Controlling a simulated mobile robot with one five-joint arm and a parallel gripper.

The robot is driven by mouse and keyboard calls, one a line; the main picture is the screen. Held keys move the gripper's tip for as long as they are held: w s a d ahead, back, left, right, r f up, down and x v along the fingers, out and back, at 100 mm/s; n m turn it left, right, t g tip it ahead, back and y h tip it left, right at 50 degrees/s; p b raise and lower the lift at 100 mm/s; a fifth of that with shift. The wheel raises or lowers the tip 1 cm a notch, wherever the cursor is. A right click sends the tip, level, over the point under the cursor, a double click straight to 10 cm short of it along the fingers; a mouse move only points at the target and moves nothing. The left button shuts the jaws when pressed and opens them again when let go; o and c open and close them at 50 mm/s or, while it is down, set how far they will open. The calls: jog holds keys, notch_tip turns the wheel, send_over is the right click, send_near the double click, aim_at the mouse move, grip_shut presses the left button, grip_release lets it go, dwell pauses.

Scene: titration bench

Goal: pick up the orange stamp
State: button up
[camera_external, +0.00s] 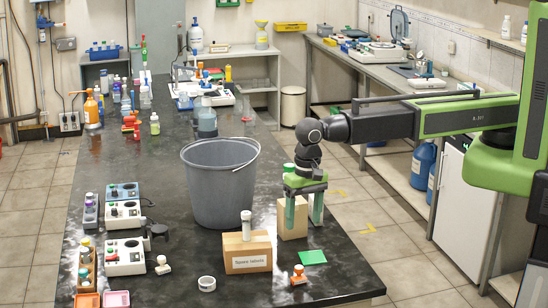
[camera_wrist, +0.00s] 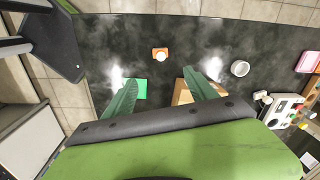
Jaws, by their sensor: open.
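The stamp is apart from the fingers. In the wrist view the gripper (camera_wrist: 157,76) shows both fingers spread.
Bench around the orange stamp is clear.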

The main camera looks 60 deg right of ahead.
aim_at(300, 267)
jog(key=f+b, duration=0.3)
jog(key=f, duration=0.1)
jog(key=f+b, duration=0.8)
jog(key=shift+w+a, duration=0.15)
jog(key=shift+a, duration=0.1)
jog(key=f+b, duration=0.1)
jog(key=b, duration=0.1)
jog(key=f+b, duration=0.4)
jog(key=shift+a+f, duration=0.25)
jog(key=shift+a, duration=0.05)
jog(key=shift+r, duration=0.2)
jog(key=c, duration=1.4)
